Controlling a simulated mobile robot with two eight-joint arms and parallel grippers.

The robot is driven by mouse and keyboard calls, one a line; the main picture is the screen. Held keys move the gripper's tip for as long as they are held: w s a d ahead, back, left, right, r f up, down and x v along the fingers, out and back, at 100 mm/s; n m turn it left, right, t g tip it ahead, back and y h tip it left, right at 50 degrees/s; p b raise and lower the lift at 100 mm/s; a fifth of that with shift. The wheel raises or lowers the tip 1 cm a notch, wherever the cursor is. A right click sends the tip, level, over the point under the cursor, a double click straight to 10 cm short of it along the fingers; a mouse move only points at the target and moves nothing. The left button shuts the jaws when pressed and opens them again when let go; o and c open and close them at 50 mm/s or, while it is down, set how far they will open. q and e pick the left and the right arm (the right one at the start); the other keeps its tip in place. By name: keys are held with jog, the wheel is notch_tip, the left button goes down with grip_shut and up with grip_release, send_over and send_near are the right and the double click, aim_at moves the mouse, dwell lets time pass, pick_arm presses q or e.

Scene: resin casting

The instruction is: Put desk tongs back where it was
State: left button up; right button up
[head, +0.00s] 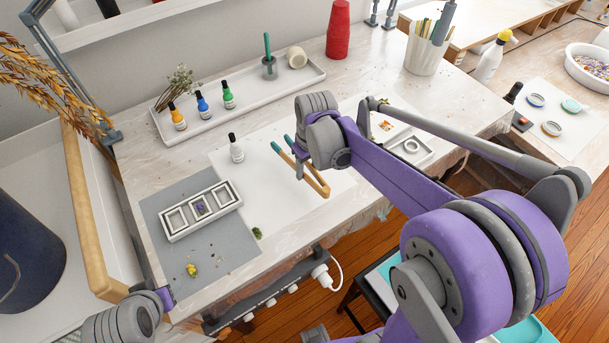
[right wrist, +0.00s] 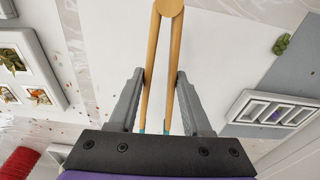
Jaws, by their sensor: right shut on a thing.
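The desk tongs are light wood with teal tips. In the head view the tongs (head: 317,186) hang tilted over the white sheet (head: 260,193), wooden joined end toward the front right. My right gripper (head: 297,155) is shut on them, its fingers partly hidden by the wrist. In the right wrist view the tongs (right wrist: 160,50) run between the two fingers of the gripper (right wrist: 160,85), joined end away from the palm and teal ends close to it. Part of my left wrist shows at the lower left of the head view; its fingers cannot be made out.
A dark-capped white bottle (head: 236,151) stands left of the tongs. A three-part white mould (head: 201,212) lies on the grey mat (head: 160,243). A long white tray (head: 300,82) holds several bottles and a green-handled tool. A white cup (head: 425,55) of sticks and a red cup stack (head: 338,32) stand behind.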

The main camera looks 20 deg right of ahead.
aim_at(306, 184)
pick_arm(q)
jog(key=shift+f, duration=0.2)
pick_arm(e)
jog(key=shift+w+f, duration=0.15)
jog(key=shift+f, duration=2.35)
pick_arm(q)
jog(key=shift+f, duration=0.15)
pick_arm(e)
jog(key=shift+f, duration=0.1)
pick_arm(q)
jog(key=shift+f+b, duration=0.1)
jog(key=shift+b, duration=0.2)
pick_arm(e)
jog(key=shift+o, duration=0.8)
jog(key=shift+f, duration=0.1)
jog(key=o, duration=0.4)
